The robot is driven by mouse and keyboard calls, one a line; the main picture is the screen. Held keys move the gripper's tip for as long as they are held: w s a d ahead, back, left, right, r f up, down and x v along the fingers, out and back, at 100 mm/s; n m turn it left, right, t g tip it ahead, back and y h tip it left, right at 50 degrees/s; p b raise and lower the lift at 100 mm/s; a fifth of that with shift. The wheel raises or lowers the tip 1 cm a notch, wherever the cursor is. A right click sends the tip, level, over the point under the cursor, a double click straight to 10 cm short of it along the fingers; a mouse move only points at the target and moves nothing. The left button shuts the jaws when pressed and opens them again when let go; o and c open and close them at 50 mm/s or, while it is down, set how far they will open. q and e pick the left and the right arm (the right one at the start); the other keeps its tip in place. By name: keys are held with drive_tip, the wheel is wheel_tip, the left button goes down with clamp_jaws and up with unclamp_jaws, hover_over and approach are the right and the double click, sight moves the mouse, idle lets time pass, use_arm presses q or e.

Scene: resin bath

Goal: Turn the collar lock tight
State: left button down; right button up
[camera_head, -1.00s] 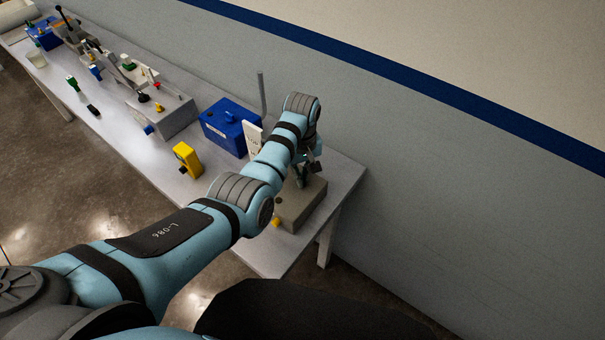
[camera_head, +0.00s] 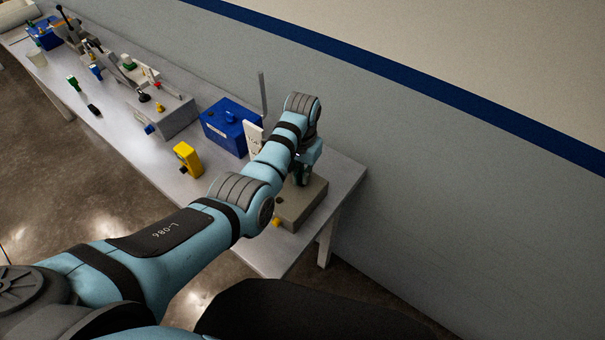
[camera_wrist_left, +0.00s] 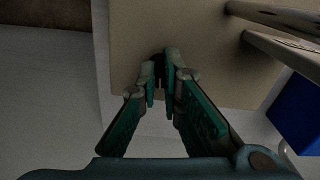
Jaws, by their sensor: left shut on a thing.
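A grey-beige box (camera_head: 316,205) stands at the near right end of the bench. My left gripper (camera_head: 302,180) points down onto its top. In the left wrist view the left gripper (camera_wrist_left: 160,82) has its green fingers close together on a small dark part, the collar lock (camera_wrist_left: 158,66), at the box's top face. The fingers hide most of the lock, so its angle cannot be read. A small yellow knob (camera_head: 276,222) sits at the box's near side. My right gripper is not in view.
A blue box (camera_head: 228,125) and a white card (camera_head: 254,137) stand left of my forearm, close to the wrist. A yellow device (camera_head: 187,158) is farther left. A grey unit (camera_head: 178,119) and several small items lie along the bench. The wall is behind.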

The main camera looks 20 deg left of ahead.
use_arm(q)
drive_tip(key=shift+s+f+m, duration=0.1)
drive_tip(key=shift+f+m, duration=0.05)
drive_tip(key=shift+m, duration=0.65)
drive_tip(key=c, duration=1.8)
unclamp_jaws()
drive_tip(key=shift+o, duration=0.2)
drive_tip(key=shift+r, duration=0.25)
wheel_tip(320, 180, up, 7)
drive_tip(key=shift+r, duration=0.1)
